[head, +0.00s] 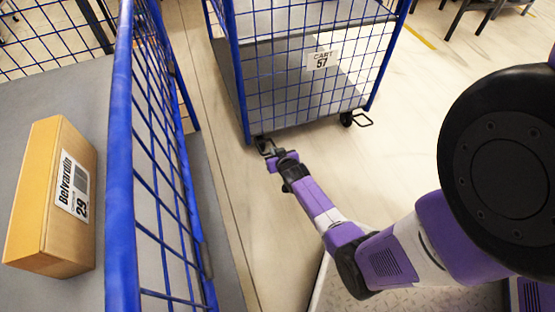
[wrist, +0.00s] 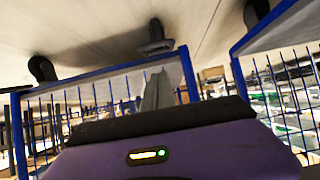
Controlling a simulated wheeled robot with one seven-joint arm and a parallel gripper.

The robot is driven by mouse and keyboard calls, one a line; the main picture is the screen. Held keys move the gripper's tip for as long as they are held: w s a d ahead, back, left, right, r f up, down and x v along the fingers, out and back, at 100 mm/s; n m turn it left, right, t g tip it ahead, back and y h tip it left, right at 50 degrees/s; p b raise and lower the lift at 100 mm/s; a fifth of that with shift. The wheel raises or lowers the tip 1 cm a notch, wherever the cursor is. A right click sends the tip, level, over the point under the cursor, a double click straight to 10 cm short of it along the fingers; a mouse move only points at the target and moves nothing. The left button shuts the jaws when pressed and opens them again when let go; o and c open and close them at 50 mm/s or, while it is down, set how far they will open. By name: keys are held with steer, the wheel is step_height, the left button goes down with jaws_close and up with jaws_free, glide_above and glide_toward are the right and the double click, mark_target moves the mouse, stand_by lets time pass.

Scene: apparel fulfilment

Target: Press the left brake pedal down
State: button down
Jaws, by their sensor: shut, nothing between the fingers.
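The blue wire cart labelled CART 57 (head: 322,59) stands on the floor in the head view. Its left brake pedal (head: 264,147) is a small dark loop at the front-left caster. Its right brake pedal (head: 363,119) sticks out from the front-right caster. My gripper (head: 272,154) is shut and low, right at the left pedal, and partly covers it. I cannot tell whether they touch or how far the pedal is tilted. The wrist view is steeply tilted and shows my purple gripper body (wrist: 170,150) close up, with a caster (wrist: 155,37) beyond it.
Another blue wire cage (head: 120,150) stands close at the left. A cardboard box labelled Belvardin (head: 38,200) lies on a grey surface beside it. Chairs (head: 470,12) stand at the upper right. The floor right of the cart is clear.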

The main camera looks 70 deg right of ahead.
step_height(320, 180, down, 6)
steer(key=w+d+b, duration=0.2)
steer(key=b, duration=0.2)
steer(key=shift+w+d, duration=0.15)
steer(key=shift+d, duration=0.2)
steer(key=shift+r, duration=0.1)
steer(key=shift+a+p, duration=0.15)
steer(key=shift+p, duration=0.45)
steer(key=shift+f+p, duration=0.25)
steer(key=shift+p, duration=0.05)
